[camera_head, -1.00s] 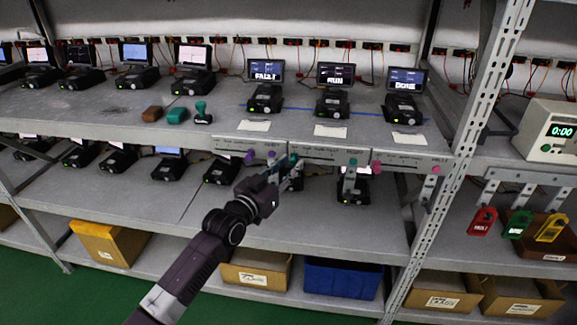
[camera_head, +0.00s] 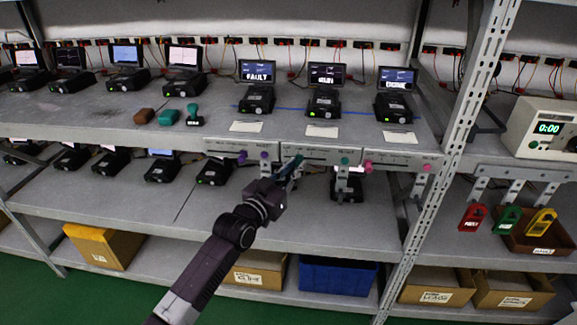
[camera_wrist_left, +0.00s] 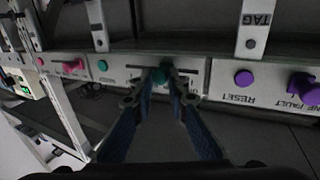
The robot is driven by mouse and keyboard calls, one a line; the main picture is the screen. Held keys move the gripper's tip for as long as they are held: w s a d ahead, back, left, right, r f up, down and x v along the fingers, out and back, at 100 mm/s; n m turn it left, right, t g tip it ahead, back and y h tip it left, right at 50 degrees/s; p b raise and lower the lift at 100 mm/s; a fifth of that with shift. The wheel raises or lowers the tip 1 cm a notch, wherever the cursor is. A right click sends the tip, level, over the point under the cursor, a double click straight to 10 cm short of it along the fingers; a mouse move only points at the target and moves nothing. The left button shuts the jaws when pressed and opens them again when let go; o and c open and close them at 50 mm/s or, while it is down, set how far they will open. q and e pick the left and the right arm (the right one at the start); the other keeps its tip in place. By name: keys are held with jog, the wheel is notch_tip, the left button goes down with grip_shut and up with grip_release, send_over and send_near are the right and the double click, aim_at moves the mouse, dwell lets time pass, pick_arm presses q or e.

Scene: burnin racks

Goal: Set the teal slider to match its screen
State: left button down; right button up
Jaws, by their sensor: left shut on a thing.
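The teal slider (camera_wrist_left: 160,75) sits in its slot on the middle label strip (camera_head: 318,154), on the front edge of the upper shelf. My left gripper (camera_head: 297,163) reaches it from below. In the left wrist view, the left gripper's fingertips (camera_wrist_left: 161,88) are closed on the slider's knob, around the middle of the slot. In the head view the fingers mostly hide the knob. A round teal button (camera_head: 345,160) is right of the slider. The middle screen (camera_head: 327,75) stands above this strip; its large white word is blurred. My right gripper is not in view.
A purple slider (camera_head: 242,157) and purple reset button (camera_head: 264,155) are on the left strip. A pink slider (camera_head: 367,167) and button (camera_head: 427,168) are on the right strip. Screens reading FAULT (camera_head: 257,71) and DONE (camera_head: 397,79) flank the middle one. Metal brackets hang below the strips.

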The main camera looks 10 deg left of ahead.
pick_arm(q)
jog(key=c, duration=1.9)
grip_release()
jog(key=shift+a, duration=0.1)
jog(key=v, duration=1.2)
jog(key=shift+f, duration=0.15)
